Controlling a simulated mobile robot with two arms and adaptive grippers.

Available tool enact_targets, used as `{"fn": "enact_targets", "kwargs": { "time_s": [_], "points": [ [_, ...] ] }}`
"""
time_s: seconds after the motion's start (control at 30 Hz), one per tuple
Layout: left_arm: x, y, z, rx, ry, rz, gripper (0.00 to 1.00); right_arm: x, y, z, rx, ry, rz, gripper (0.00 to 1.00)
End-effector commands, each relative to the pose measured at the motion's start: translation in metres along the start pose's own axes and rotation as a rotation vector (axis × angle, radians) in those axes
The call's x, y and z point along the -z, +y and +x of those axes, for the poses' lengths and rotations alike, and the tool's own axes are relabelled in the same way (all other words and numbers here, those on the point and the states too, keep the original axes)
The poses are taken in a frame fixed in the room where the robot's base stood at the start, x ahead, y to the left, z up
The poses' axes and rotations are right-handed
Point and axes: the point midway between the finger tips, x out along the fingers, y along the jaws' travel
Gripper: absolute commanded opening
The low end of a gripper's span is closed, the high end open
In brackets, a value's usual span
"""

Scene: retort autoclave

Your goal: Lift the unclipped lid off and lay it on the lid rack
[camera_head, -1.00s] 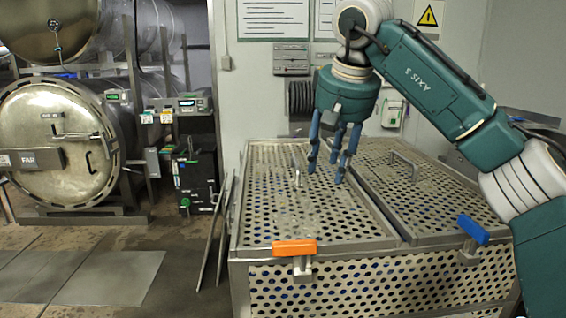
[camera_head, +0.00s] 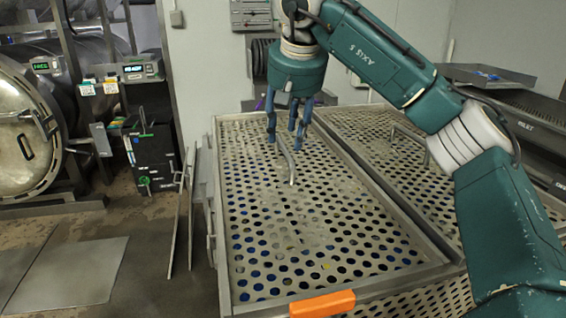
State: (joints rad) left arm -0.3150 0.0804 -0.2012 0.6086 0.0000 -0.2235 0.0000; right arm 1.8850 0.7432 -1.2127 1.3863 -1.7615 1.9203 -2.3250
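A perforated metal lid (camera_head: 320,215) covers the left basket, with a bent bar handle (camera_head: 288,165) standing near its middle. My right gripper (camera_head: 286,138) points down over the far end of this handle. Its blue fingers are spread, and I see no grip on the bar; whether they touch it I cannot tell. My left gripper is out of view.
Thin plates (camera_head: 182,215) lean upright beside the left basket; I cannot tell whether they belong to the lid rack. A round autoclave door (camera_head: 25,135) is at the far left. A dark bench (camera_head: 520,110) with a tray (camera_head: 485,75) stands back right.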

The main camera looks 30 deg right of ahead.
Motion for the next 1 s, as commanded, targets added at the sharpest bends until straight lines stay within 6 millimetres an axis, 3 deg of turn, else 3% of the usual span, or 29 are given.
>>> {"fn": "enact_targets", "kwargs": {
  "time_s": [0.37, 0.7, 0.9, 1.0],
  "points": [
    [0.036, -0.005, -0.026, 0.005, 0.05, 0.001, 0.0, -0.001, 0.002, 0.044, -0.001, -0.003, -0.001, 0.4],
    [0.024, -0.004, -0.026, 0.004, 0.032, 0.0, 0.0, -0.002, 0.002, 0.056, 0.001, 0.0, -0.001, 0.4],
    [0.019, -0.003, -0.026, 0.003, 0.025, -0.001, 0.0, -0.002, 0.001, 0.055, 0.001, 0.0, -0.001, 0.0],
    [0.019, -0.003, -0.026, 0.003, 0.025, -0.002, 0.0, -0.002, 0.001, 0.055, 0.001, 0.0, -0.001, 0.0]
  ]
}}
